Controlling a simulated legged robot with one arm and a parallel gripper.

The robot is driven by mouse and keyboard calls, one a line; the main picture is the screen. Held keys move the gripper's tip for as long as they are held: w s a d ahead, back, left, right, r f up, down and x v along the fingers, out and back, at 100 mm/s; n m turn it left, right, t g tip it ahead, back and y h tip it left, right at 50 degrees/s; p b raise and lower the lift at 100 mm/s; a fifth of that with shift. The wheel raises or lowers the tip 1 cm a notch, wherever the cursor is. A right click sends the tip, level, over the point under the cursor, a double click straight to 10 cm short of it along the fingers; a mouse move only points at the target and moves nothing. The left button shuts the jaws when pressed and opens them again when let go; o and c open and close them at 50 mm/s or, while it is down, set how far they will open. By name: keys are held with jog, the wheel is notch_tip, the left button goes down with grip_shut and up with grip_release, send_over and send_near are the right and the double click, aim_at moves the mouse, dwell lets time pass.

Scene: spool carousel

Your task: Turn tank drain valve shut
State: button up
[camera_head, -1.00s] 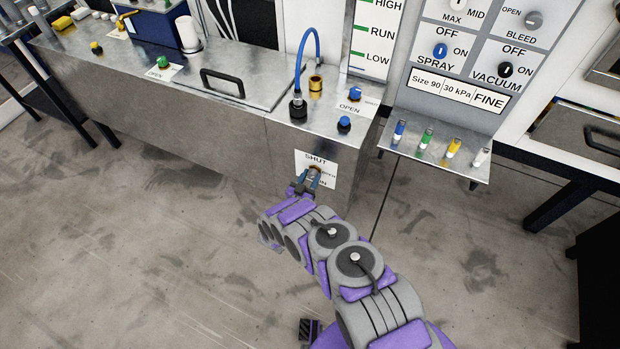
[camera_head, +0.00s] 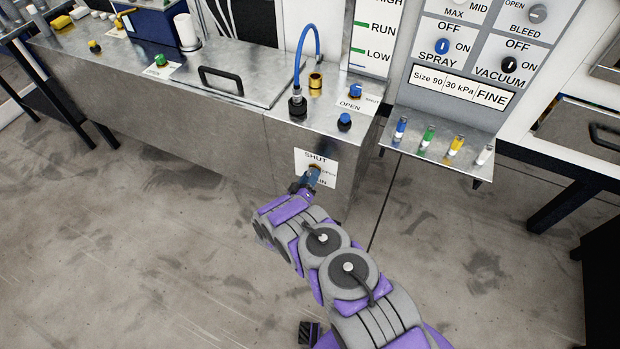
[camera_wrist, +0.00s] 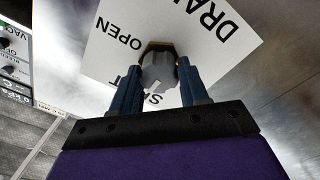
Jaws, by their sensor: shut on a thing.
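The drain valve, a grey knob on a brass fitting (camera_wrist: 158,72), sticks out of the tank's front face at the right end. It is mostly hidden behind my gripper in the head view. A white label (camera_head: 327,161) around it reads SHUT at the top and OPEN at the right; its lower word is partly covered. In the wrist view the label (camera_wrist: 205,45) appears turned, with SHUT partly hidden behind the knob and fingers. My gripper (camera_head: 314,172) has its blue fingers on opposite sides of the knob and is shut on it.
The metal tank (camera_head: 200,125) carries a black-handled lid (camera_head: 222,82), a blue hose (camera_head: 302,45) and a blue knob (camera_head: 344,121) on top. A small shelf (camera_head: 437,150) with several coloured vials juts out at the right. The floor before the tank is clear.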

jog(key=shift+a, duration=0.25)
dwell(0.3)
jog(key=o, duration=1.1)
jog(key=shift+c, duration=0.2)
jog(key=p+v, duration=0.4)
jog(key=v, duration=1.3)
jog(key=shift+s+f, duration=0.15)
jog(key=shift+f, duration=0.15)
jog(key=shift+a, duration=0.1)
